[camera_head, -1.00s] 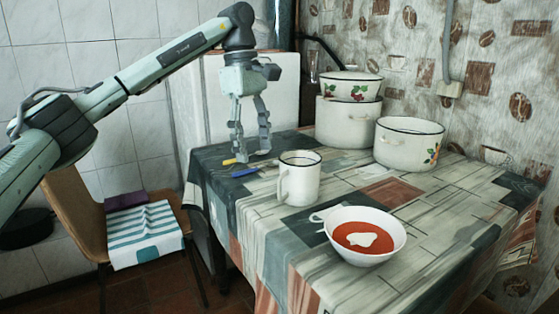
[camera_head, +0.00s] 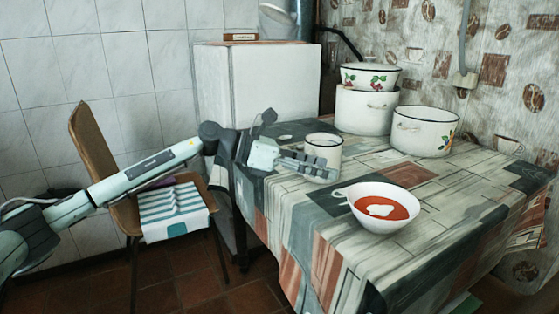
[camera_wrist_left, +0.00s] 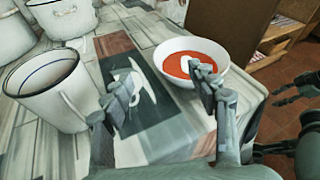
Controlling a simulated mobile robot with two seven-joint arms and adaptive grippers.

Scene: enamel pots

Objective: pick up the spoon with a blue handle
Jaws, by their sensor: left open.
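I do not see the spoon with a blue handle in either view now. Its earlier place at the table's left end is covered by my left arm in the head view. My left gripper (camera_head: 326,170) is open, low over the table, its fingers pointing right in front of the white mug (camera_head: 323,147). In the left wrist view, the spread fingers of the left gripper (camera_wrist_left: 161,82) have nothing between them. The mug (camera_wrist_left: 50,98) stands to their left and the white bowl of red soup (camera_wrist_left: 178,80) lies beyond them.
A chair (camera_head: 92,150) with a striped cloth (camera_head: 172,205) stands left of the table.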

